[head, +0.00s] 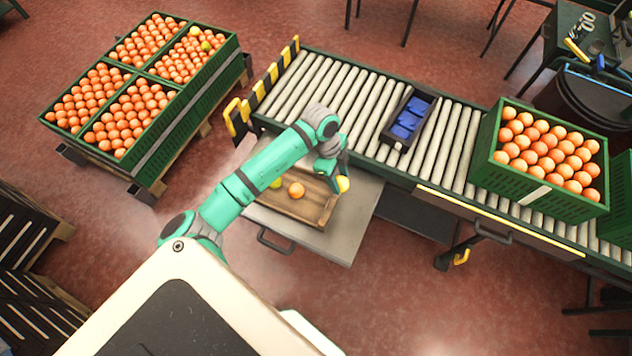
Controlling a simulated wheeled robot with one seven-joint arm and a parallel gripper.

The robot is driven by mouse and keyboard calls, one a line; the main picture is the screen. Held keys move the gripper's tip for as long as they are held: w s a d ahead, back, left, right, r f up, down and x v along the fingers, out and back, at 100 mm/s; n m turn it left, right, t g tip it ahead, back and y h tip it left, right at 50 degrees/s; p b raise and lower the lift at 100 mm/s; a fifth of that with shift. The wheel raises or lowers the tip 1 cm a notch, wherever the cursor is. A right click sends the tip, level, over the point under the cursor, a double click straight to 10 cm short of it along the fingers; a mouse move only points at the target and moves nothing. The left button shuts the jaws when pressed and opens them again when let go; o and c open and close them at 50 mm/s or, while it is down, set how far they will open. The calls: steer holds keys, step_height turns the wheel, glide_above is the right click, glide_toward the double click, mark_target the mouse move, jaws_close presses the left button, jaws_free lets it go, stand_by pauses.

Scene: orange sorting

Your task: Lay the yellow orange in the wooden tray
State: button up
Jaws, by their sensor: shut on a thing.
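A yellow orange (343,183) is held in my gripper (338,178), which is shut on it at the right part of the wooden tray (296,212). From this view I cannot tell how high it is above the tray or whether it touches it. The tray lies on a grey metal surface (352,222) in front of the roller conveyor. In the tray are an orange fruit (296,190) near the middle and a yellow-green one (276,183) on the left, partly hidden by my arm.
The roller conveyor (350,95) carries a small dark bin with blue items (408,120) and a green crate of oranges (546,160). The tray's front part is bare.

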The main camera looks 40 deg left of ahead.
steer(key=s+a+f+m, duration=0.2)
steer(key=s+a+m, duration=0.1)
steer(key=s+a, duration=0.2)
steer(key=shift+g, duration=0.4)
steer(key=shift+s+d+f, duration=0.1)
steer(key=shift+f, duration=3.45)
steer(key=o, duration=1.6)
steer(key=shift+c, duration=0.2)
step_height(320, 180, up, 8)
